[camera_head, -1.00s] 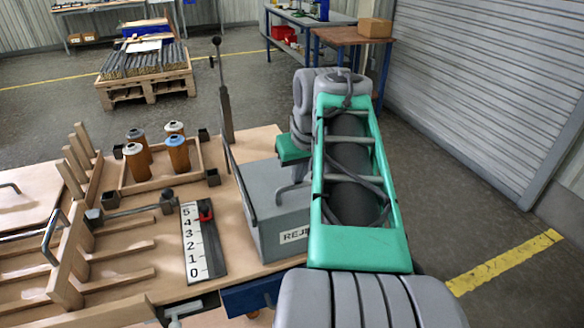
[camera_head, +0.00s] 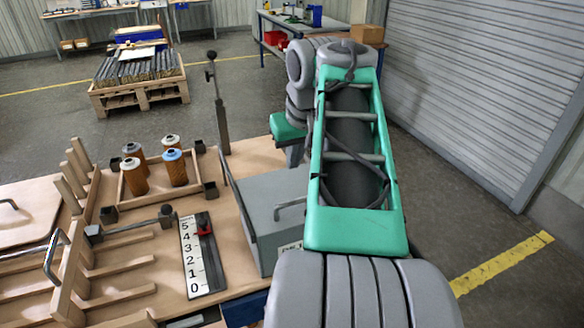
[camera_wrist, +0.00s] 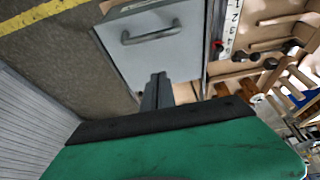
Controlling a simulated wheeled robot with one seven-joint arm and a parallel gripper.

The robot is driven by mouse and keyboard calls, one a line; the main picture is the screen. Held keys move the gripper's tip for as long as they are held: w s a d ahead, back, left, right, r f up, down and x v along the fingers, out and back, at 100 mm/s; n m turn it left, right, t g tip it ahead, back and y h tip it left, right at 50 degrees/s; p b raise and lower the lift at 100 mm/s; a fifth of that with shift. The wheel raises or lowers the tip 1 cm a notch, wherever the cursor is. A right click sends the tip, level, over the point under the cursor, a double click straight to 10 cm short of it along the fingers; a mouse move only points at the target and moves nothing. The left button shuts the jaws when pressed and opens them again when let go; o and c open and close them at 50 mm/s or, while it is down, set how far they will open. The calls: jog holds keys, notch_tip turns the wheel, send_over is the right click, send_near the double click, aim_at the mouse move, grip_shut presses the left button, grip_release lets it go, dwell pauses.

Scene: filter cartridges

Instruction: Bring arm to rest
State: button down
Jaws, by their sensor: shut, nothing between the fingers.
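My arm reaches forward along the right side of the bench in the head view, and its far end is hidden behind the grey and green links. My gripper (camera_wrist: 157,92) shows in the wrist view as dark fingers close together, with nothing between them. It is above the floor and bench edge beside the grey reject box (camera_wrist: 165,55). In the head view the grey reject box (camera_head: 270,205) sits on the wooden bench (camera_head: 130,275), partly covered by my arm. Several filter cartridges (camera_head: 175,168) stand in a wooden tray (camera_head: 150,197).
A number scale (camera_head: 192,262) with a red slider lies left of the box. An upright lever (camera_head: 218,105) stands behind it. Wooden racks (camera_head: 110,270) fill the bench's left. A loaded pallet (camera_head: 138,90) stands on the floor behind. A roller shutter (camera_head: 475,90) is at right.

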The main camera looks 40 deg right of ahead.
jog(key=w+a+f+n+y+p, duration=0.15)
jog(key=a+p, duration=0.25)
jog(key=a, duration=1)
jog(key=s+a+f+n+p, duration=0.2)
jog(key=s+a+f, duration=0.3)
jog(key=a+f, duration=0.4)
jog(key=shift+s+a+g+p, duration=0.2)
jog(key=shift+a+g+p, duration=0.15)
jog(key=shift+p, duration=0.25)
